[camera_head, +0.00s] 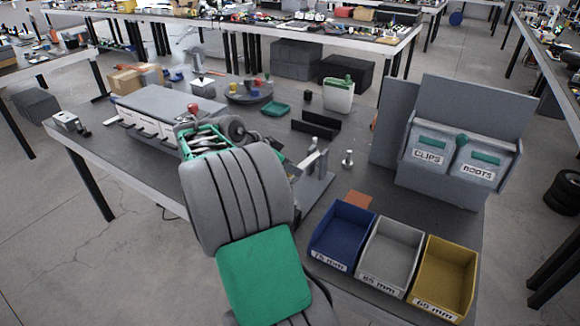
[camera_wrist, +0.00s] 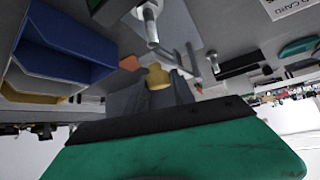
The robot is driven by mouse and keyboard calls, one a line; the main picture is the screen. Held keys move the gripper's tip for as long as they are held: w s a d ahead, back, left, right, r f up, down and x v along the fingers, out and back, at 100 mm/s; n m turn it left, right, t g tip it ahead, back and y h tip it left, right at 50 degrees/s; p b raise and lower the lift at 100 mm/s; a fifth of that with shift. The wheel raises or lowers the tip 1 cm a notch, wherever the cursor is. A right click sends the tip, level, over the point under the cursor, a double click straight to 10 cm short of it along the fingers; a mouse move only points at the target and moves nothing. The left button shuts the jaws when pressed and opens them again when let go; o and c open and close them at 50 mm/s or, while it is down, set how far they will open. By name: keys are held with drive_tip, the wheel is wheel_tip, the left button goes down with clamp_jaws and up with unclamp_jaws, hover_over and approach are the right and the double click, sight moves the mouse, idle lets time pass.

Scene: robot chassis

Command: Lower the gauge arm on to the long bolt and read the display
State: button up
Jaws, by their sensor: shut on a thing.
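My gripper (camera_wrist: 160,92) is low in the wrist view, its dark fingers shut on a small brass-coloured piece (camera_wrist: 158,76). I cannot tell whether this piece belongs to the gauge arm. A grey gauge stand (camera_head: 317,166) with upright posts stands on a plate right of my arm in the head view; its post also shows in the wrist view (camera_wrist: 187,62). A silver bolt-like part (camera_head: 347,158) stands upright right of the stand. A silver cylinder (camera_wrist: 151,24) shows at the top of the wrist view. My arm hides the gripper in the head view. No display reading is legible.
A blue bin (camera_head: 342,233), a grey bin (camera_head: 390,254) and a yellow bin (camera_head: 445,275) line the near right edge. A grey rack (camera_head: 455,115) holds bins labelled CLIPS and BOOTS. A reddish square (camera_head: 358,198) lies behind the blue bin. A long white-grey box (camera_head: 165,105) stands left.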

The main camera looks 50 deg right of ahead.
clamp_jaws()
idle(0.7)
drive_tip(key=f+b, duration=0.1)
drive_tip(key=a+f+b, duration=0.1)
drive_tip(key=shift+f, duration=0.3)
drive_tip(key=shift+r, duration=0.15)
drive_tip(key=o, duration=0.9)
unclamp_jaws()
drive_tip(key=shift+r, duration=0.1)
drive_tip(key=v, duration=0.7)
drive_tip(key=shift+a+r+p, duration=0.2)
drive_tip(key=shift+a+p, duration=0.05)
drive_tip(key=shift+p, duration=0.2)
